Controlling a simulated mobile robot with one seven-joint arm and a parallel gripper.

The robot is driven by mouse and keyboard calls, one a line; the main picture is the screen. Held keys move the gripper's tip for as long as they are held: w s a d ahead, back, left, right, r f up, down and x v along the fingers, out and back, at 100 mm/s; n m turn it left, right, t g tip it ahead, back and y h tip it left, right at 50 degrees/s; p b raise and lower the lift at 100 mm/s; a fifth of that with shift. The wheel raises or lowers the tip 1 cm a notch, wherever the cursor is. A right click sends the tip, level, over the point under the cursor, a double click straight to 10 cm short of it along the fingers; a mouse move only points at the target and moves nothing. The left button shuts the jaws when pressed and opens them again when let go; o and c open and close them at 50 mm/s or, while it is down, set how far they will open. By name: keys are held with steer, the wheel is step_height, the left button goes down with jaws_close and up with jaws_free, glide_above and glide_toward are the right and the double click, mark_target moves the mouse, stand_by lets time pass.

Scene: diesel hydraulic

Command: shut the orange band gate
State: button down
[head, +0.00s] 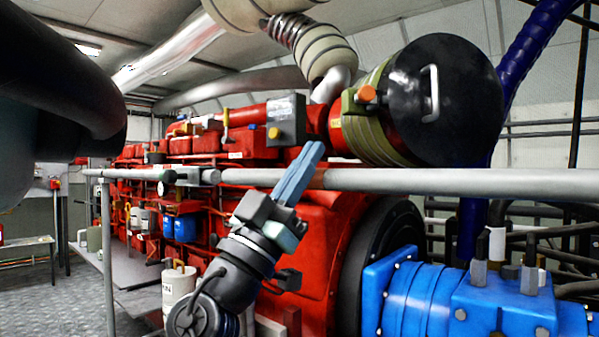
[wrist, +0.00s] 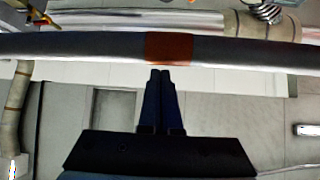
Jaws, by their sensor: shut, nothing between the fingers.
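A grey horizontal bar (head: 440,181) crosses the head view in front of the engine. In the wrist view a grey bar (wrist: 80,46) carries an orange band (wrist: 169,48). In the wrist view my fingertips (wrist: 161,73) point at the bar just below the band. I cannot tell whether they touch it. A dark coupling (head: 188,176) sits at the bar's left part.
A red engine (head: 325,240) stands behind the bar, with blue machinery (head: 430,300) at the lower right. A black-ended cylinder (head: 450,100) hangs above the bar. A grey post (head: 107,250) stands at the left. Open metal floor (head: 50,285) lies at the far left.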

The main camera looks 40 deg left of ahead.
steer(key=s+v, duration=0.1)
steer(key=v, duration=0.8)
steer(key=shift+s+d+r+b, duration=0.15)
steer(key=shift+s+d+b, duration=0.05)
steer(key=shift+d+b, duration=0.15)
